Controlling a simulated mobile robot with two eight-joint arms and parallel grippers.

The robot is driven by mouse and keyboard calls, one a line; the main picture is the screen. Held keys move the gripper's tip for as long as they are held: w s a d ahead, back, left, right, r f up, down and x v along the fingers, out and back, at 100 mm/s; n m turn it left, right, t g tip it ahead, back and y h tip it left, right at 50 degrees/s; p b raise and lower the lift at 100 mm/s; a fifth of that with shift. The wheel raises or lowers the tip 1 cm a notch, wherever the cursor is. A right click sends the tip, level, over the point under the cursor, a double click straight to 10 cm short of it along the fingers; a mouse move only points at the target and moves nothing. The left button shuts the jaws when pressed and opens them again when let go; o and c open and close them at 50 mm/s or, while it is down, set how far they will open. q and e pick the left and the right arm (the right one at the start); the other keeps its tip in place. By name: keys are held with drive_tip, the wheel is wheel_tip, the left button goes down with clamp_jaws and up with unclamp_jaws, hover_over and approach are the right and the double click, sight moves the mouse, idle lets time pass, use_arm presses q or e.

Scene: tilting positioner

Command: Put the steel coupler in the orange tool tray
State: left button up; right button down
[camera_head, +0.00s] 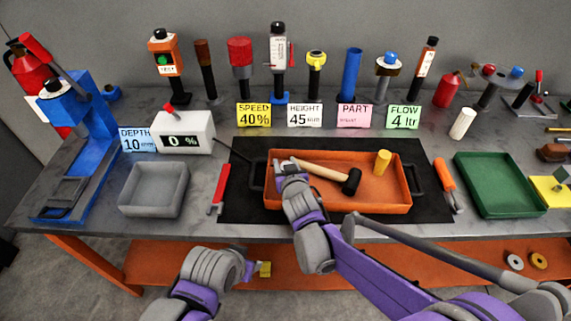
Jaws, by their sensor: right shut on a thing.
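The orange tool tray (340,206) lies on a black mat in the middle of the bench. A hammer (325,172) with a wooden handle and a yellow cylinder (382,162) are in it. My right gripper (285,167) is over the left part of the tray, near the handle's end, shut on a small grey thing that looks like the steel coupler. The gripper mostly hides it, and I cannot tell whether it touches the tray. My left gripper (250,270) is low in front of the bench, beside a small yellow thing (264,269); its jaws are unclear.
A grey bin (153,211) and a red-handled tool (219,185) lie left of the tray. An orange-handled tool (446,173) and a green tray (500,208) lie to the right. Label cards and several upright tools line the back. A blue press (90,145) stands far left.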

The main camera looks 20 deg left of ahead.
drive_tip(key=shift+f, duration=0.1)
drive_tip(key=shift+c, duration=1.9)
unclamp_jaws()
drive_tip(key=shift+s+r, duration=0.1)
drive_tip(key=shift+r, duration=0.2)
drive_tip(key=v, duration=1.1)
drive_tip(key=shift+s+d+p, duration=0.3)
drive_tip(key=shift+d, duration=0.05)
drive_tip(key=shift+d, duration=0.1)
